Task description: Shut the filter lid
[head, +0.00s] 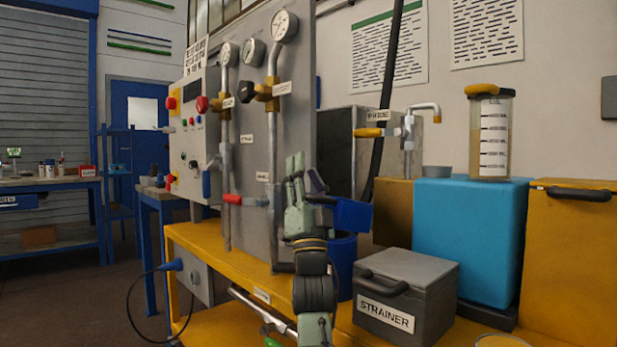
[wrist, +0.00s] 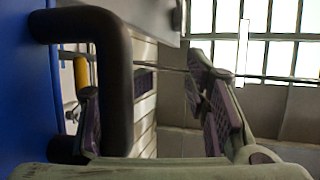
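A dark blue lid (head: 353,214) stands raised and tilted above a dark blue vessel (head: 343,268) in the head view, so the vessel looks open; any label on it is hidden by my arm. I take this as the filter lid. In the wrist view, the lid's blue face (wrist: 22,85) fills the left edge, with a black bar handle (wrist: 118,85) on it. My gripper (head: 306,178) is beside the lid, fingers pointing up. The fingers are apart (wrist: 152,110), and the handle bar shows between them, nearer the left finger. Contact cannot be told.
A grey box marked STRAINER (head: 405,290), its lid shut, stands right of my arm. A light blue box (head: 470,235) and a yellow box with a black handle (head: 570,250) stand farther right. A grey panel with gauges and pipes (head: 290,110) rises close on the left.

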